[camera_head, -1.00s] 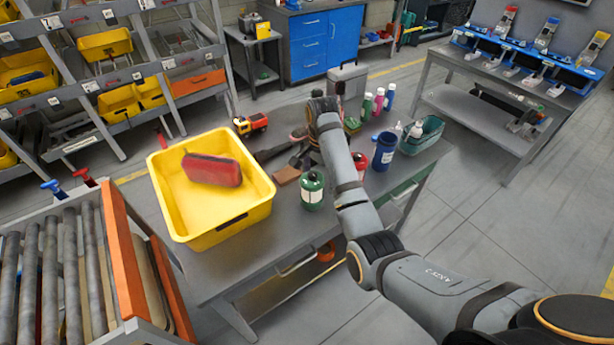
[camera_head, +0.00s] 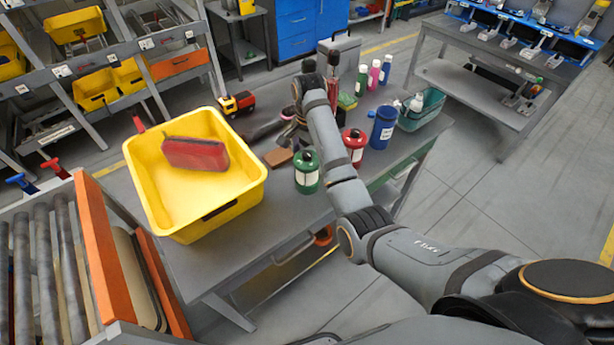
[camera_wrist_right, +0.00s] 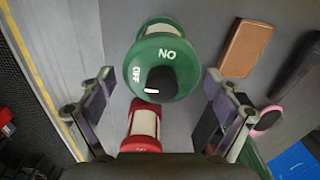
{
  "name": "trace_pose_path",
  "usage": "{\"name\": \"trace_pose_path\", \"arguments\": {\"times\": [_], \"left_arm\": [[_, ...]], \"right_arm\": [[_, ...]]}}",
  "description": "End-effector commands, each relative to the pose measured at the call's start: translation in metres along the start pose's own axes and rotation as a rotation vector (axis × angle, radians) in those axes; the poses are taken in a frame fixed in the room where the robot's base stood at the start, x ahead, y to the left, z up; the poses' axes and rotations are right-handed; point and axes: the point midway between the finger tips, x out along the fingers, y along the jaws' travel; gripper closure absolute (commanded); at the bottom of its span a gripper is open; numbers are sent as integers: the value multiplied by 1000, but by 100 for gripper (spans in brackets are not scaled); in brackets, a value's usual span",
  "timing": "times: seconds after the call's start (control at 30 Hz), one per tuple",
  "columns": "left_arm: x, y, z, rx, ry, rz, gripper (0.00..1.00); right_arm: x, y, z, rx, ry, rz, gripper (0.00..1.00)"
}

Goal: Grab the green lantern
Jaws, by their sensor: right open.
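The green lantern (camera_head: 307,172) stands upright on the grey workbench, right of the yellow bin, in the head view. In the right wrist view the green lantern (camera_wrist_right: 165,62) is seen from above, its green cap with a black knob and the words "NO" and "OFF" facing me. My right gripper (camera_wrist_right: 160,80) is open, with its fingers spread to either side of the lantern's cap; I cannot tell its exact height above it. In the head view the gripper is partly hidden by my arm. My left gripper is not in view.
A red lantern (camera_head: 354,146) stands close by and also shows in the wrist view (camera_wrist_right: 143,125). A brown block (camera_head: 278,157) lies near the green lantern. The yellow bin (camera_head: 160,215) holds a red pouch (camera_head: 195,153). A blue canister (camera_head: 383,128) and several bottles stand farther right.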

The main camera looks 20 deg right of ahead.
Motion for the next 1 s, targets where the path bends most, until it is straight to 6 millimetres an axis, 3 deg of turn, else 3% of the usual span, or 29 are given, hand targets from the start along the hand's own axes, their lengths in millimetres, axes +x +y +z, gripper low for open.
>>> {"name": "trace_pose_path", "arguments": {"times": [0.2, 0.33, 0.53, 1.0], "left_arm": [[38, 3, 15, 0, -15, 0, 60], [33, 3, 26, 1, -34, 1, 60], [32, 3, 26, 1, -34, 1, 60], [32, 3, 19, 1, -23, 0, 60]], "right_arm": [[38, -3, 4, 0, -1, 1, 9], [49, -2, 3, 0, -1, 2, 9], [49, -2, 3, 0, 0, 1, 9], [50, -2, 3, 0, 0, 1, 72]]}}
